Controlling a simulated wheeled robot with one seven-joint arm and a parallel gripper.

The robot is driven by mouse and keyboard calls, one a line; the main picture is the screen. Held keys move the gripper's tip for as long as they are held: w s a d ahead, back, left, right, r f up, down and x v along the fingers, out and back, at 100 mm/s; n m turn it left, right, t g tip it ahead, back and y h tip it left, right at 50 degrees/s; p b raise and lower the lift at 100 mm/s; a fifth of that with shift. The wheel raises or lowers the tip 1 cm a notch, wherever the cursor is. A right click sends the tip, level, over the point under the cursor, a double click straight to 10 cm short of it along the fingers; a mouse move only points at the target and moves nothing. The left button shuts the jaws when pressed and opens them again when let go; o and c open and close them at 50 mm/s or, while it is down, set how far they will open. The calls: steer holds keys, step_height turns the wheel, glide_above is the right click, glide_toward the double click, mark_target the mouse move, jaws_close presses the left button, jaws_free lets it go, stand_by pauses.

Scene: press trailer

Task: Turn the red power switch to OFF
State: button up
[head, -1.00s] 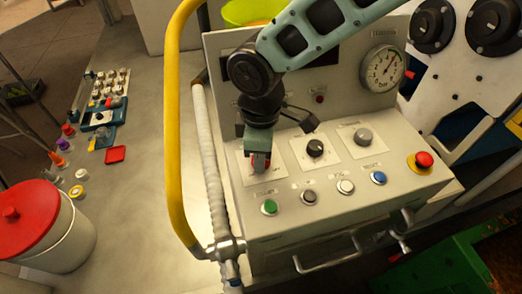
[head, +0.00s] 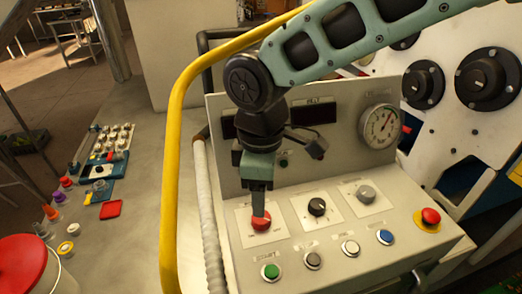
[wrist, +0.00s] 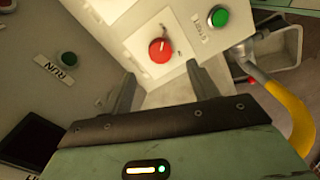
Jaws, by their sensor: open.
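The red power switch (head: 261,221) is a round knob on a white plate at the left of the sloped control panel (head: 330,240). In the wrist view the red knob (wrist: 160,50) shows a pale pointer mark; I cannot read its setting. My gripper (head: 260,205) hangs over the knob in the head view and hides part of it. In the wrist view its two fingers (wrist: 160,85) are spread apart and empty, with the knob beyond their tips and between their lines. It looks clear of the knob.
Beside the knob are a black knob (head: 317,207) and a grey knob (head: 365,194). Below sit green (head: 271,271), black, white and blue buttons. A red emergency button (head: 430,216) is at the right. A yellow rail (head: 172,150) curves along the panel's left side.

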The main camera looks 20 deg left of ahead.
step_height(320, 180, up, 10)
steer(key=b, duration=0.1)
steer(key=shift+r, duration=0.2)
steer(key=s+d+f+m, duration=0.3)
steer(key=d+m, duration=0.1)
steer(key=d, duration=0.4)
steer(key=s+d+f+m+b, duration=0.1)
steer(key=s+d+f+m, duration=0.3)
steer(key=d, duration=0.4)
steer(key=s+d+f+m, duration=0.4)
steer(key=d, duration=0.4)
steer(key=shift+s+d+y+b, duration=0.25)
steer(key=shift+d+y+b, duration=0.05)
steer(key=shift+b, duration=0.1)
